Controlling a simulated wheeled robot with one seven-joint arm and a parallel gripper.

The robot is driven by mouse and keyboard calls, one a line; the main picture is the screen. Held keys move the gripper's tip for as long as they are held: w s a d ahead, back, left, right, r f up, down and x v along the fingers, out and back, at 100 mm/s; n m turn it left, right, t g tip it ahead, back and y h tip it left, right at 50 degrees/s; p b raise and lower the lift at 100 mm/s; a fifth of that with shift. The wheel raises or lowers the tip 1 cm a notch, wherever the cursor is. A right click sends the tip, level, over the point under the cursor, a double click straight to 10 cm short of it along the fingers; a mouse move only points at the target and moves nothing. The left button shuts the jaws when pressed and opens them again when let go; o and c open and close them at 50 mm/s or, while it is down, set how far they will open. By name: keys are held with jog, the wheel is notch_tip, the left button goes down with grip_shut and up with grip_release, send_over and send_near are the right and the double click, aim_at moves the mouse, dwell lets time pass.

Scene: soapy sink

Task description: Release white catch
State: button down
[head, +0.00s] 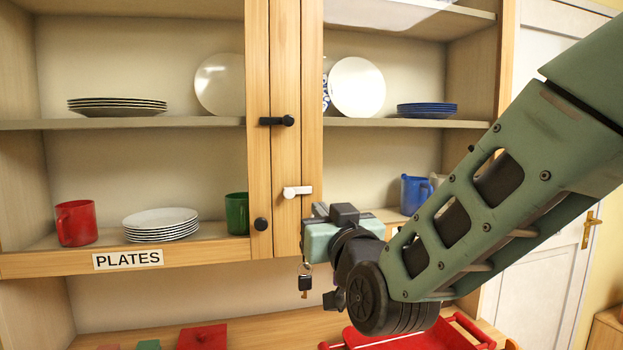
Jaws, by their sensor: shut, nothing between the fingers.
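The white catch (297,191) is on the wooden middle post between the two cabinet halves. It lies level, with its round pivot on the left and its bar reaching right. A black catch (277,121) sits higher on the same post, also level. My gripper (312,222) is just below and to the right of the white catch, seen from behind, and is shut. Its fingertips are mostly hidden, and I cannot tell whether they touch the post.
A small key (305,283) hangs below my gripper. A red rack (440,335) is below my arm.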

aim_at(308, 177)
jog(key=shift+w+d+r+m+t+h, duration=0.1)
jog(key=shift+d+r+m+t+h, duration=0.1)
jog(key=shift+r+t, duration=0.55)
jog(key=shift+w+d+r+m+t+h, duration=0.15)
jog(key=shift+r+t, duration=0.3)
jog(key=shift+r, duration=0.6)
jog(key=shift+a, duration=0.1)
jog(key=p+x, duration=0.2)
jog(key=x, duration=0.3)
jog(key=p+x, duration=0.3)
jog(key=x, duration=0.2)
jog(key=shift+s+r+p, duration=0.1)
jog(key=shift+r+p, duration=0.15)
jog(key=shift+p, duration=0.1)
notch_tip(308, 177, down, 3)
jog(key=shift+r+p, duration=0.15)
jog(key=shift+p, duration=0.4)
jog(key=shift+f, duration=0.9)
